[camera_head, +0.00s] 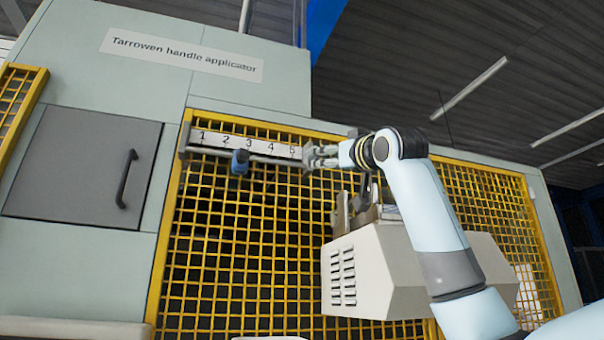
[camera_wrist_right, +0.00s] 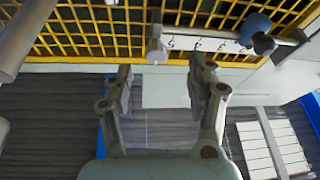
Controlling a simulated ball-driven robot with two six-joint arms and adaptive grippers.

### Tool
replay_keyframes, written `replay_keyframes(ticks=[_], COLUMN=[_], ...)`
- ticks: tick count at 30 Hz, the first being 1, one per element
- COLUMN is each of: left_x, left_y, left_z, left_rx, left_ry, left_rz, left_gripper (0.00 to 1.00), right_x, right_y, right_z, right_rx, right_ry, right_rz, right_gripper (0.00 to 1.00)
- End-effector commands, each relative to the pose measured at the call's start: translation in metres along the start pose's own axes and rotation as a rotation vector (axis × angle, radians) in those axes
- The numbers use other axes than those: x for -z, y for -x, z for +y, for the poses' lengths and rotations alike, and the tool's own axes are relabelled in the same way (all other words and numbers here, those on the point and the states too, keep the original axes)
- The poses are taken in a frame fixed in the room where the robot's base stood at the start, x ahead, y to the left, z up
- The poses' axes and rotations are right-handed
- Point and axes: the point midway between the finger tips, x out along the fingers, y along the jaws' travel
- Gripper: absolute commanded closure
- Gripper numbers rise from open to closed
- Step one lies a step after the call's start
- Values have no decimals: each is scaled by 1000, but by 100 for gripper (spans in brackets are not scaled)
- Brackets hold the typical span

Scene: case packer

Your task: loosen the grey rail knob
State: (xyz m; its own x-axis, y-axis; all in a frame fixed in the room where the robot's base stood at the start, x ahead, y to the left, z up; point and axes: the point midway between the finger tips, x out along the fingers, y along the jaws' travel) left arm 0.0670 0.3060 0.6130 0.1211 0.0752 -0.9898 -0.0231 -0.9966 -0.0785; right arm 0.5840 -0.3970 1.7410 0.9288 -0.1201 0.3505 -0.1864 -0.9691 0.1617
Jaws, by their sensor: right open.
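The grey rail knob (camera_wrist_right: 157,50) shows in the right wrist view at one end of the numbered rail (camera_wrist_right: 200,38). In the head view it is at the rail's right end, by the 5, and hard to tell apart from my fingers. My right gripper (camera_head: 318,157) is at that end of the rail. In the wrist view its two fingers (camera_wrist_right: 160,78) are spread, with the knob just ahead of the gap between them; I see no contact. A blue knob (camera_head: 240,161) sits on the rail below the 2 and 3. My left gripper is out of view.
Yellow mesh guarding (camera_head: 225,215) lies behind and below the rail. A beige vented box (camera_head: 345,272) stands out from the mesh below my right arm. A grey door with a dark handle (camera_head: 126,178) is at the left.

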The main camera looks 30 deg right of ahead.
Motion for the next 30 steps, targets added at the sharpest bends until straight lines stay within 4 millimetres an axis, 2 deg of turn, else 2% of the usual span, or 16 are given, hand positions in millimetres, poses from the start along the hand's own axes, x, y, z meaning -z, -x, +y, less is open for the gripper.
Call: replay_keyframes(ticks=[2, 5, 10, 14, 17, 24, 30], left_x=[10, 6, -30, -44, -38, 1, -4], left_y=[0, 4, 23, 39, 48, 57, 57], left_z=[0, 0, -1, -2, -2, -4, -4], left_rx=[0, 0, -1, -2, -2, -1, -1], left_ry=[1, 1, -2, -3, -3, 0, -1], left_rz=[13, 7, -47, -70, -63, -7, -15], left_gripper=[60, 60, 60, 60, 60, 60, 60], right_x=[10, 14, 16, 17, 17, 15, 13], right_y=[-1, -7, -36, -63, -81, -106, -108], right_z=[4, 6, 6, 6, 6, 6, 5], right_rx=[-5, -6, -5, -4, -5, -5, -6], right_ry=[-2, -4, -6, -5, -5, -2, -1], right_rz=[16, 20, 17, 16, 18, 18, 19], right_gripper=[43, 43, 43, 43, 43, 43, 43])
